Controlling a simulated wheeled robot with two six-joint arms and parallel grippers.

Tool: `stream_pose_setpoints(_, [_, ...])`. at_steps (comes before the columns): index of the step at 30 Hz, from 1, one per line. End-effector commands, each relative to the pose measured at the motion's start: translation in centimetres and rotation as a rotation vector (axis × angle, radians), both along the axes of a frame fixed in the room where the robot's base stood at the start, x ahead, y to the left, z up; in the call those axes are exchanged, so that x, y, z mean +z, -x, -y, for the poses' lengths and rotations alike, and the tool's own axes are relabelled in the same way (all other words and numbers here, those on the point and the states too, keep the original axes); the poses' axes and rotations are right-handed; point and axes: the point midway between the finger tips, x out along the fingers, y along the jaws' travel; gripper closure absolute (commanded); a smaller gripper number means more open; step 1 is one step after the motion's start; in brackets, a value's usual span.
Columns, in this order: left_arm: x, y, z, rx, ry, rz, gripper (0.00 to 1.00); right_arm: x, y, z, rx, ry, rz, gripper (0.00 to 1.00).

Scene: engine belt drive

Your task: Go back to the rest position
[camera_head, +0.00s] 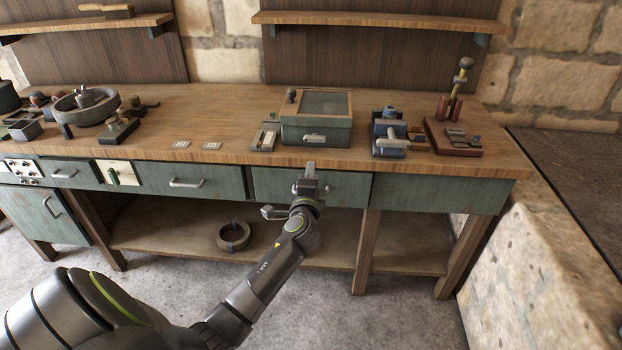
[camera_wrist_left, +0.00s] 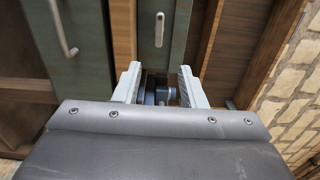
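My left gripper (camera_head: 310,170) is raised in front of the green drawer front (camera_head: 345,188) of the workbench (camera_head: 220,150). Its arm comes in from the lower left. In the left wrist view the two grey fingers of the left gripper (camera_wrist_left: 160,78) stand apart with nothing clearly held. A dark and bluish shape shows between them, and I cannot tell what it is. My right gripper is in neither view.
A green box (camera_head: 316,137) with a framed lid, a blue vise-like device (camera_head: 388,132) and a red-brown stand (camera_head: 453,138) sit on the bench. A ring (camera_head: 233,237) lies on the lower shelf. A stone block (camera_head: 535,260) stands at right.

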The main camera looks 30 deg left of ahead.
Motion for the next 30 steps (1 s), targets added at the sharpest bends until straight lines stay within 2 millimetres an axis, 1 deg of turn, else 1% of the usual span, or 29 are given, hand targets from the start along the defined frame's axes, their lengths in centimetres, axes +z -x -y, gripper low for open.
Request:
stream_pose_setpoints(8, [0.0, -0.1, -0.1, -0.002, 0.0, 0.001, 0.63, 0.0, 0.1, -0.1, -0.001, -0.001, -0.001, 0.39])
stream_pose_setpoints(14, [0.0, -0.1, -0.1, -0.002, 0.0, 0.001, 0.63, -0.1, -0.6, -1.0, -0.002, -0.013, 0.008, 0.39])
stream_pose_setpoints(17, [0.0, -0.1, -0.1, -0.002, 0.0, 0.001, 0.63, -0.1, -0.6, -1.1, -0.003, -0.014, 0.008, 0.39])
stream_pose_setpoints(20, [-0.5, 0.0, -0.1, -0.004, 0.007, -0.007, 0.63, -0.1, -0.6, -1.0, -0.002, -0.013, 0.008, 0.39])
stream_pose_setpoints(22, [-2.1, 0.2, -0.1, -0.007, 0.034, -0.032, 0.63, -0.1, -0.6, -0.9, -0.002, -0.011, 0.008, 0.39])
stream_pose_setpoints(23, [-3.3, 0.3, -0.2, -0.01, 0.052, -0.048, 0.63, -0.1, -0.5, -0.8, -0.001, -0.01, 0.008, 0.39])
stream_pose_setpoints(25, [-6.9, 1.0, -0.3, -0.014, 0.115, -0.101, 0.63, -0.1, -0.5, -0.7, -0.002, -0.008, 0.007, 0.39])
stream_pose_setpoints(26, [-8.8, 1.5, -0.3, -0.016, 0.148, -0.127, 0.63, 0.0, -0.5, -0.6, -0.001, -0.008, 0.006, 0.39])
stream_pose_setpoints(27, [-11.7, 2.3, -0.2, -0.016, 0.2, -0.166, 0.63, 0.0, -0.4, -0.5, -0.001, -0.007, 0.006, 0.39])
stream_pose_setpoints(29, [-16.1, 3.9, -0.1, -0.011, 0.287, -0.226, 0.63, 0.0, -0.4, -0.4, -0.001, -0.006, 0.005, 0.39])
stream_pose_setpoints(30, [-18.9, 5.1, 0.0, -0.003, 0.345, -0.264, 0.63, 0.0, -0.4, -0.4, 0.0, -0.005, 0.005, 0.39])
